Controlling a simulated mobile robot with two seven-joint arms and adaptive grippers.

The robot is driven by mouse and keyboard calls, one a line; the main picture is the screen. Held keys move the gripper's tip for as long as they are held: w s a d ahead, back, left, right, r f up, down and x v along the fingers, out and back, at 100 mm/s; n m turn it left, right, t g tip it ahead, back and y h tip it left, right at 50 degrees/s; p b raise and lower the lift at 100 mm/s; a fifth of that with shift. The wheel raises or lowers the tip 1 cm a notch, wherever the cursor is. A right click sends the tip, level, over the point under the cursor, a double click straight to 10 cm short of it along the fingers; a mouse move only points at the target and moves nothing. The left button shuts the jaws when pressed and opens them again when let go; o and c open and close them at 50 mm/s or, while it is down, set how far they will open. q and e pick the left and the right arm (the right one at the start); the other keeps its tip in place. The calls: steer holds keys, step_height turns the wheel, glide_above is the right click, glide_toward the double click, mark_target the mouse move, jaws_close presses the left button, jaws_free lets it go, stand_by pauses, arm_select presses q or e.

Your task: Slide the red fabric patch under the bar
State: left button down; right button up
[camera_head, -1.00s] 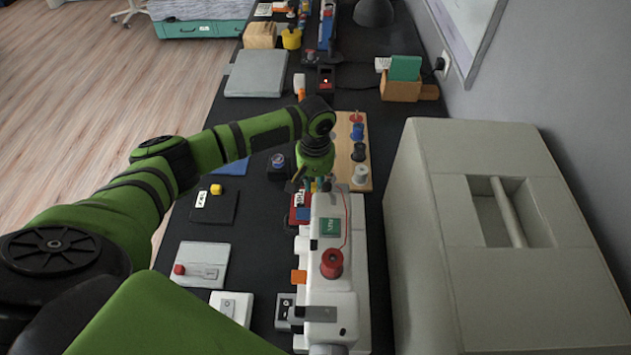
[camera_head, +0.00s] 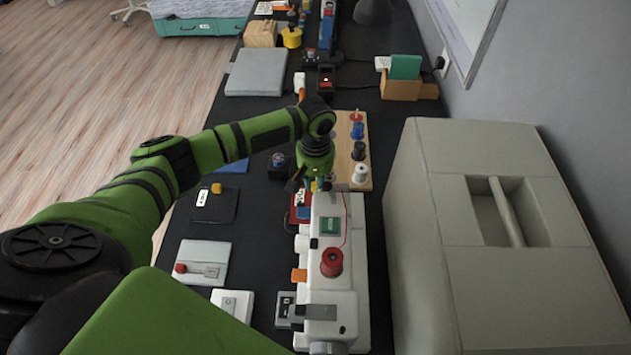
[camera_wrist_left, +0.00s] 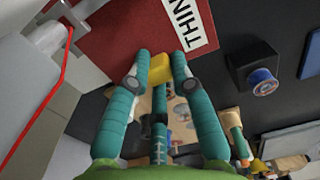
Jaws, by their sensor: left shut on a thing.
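The red fabric patch (camera_wrist_left: 115,35) with a white label lies flat beside the white sewing machine. In the head view only a part of the patch (camera_head: 293,214) shows; my gripper and the machine cover the rest. My left gripper (camera_wrist_left: 160,72) is shut on the small yellow block (camera_wrist_left: 160,66) at the patch's edge. In the head view my left gripper (camera_head: 317,183) is at the far end of the machine. A metal piece (camera_wrist_left: 70,12) of the machine is at the upper left in the wrist view; I cannot tell whether the patch is under the bar. My right gripper is out of view.
The sewing machine (camera_head: 330,275) carries a red spool (camera_head: 332,262) and red thread. A wooden spool board (camera_head: 354,125) lies beyond it. A black patch (camera_head: 215,206) with a yellow block lies to the left. A large beige case (camera_head: 460,290) stands on the right.

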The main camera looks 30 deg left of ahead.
arm_select(q)
steer(key=shift+f+p, duration=0.1)
steer(key=shift+p, duration=0.35)
stand_by(0.6)
steer(key=c, duration=1)
jaws_free()
step_height(320, 180, up, 12)
steer(key=shift+r, duration=0.1)
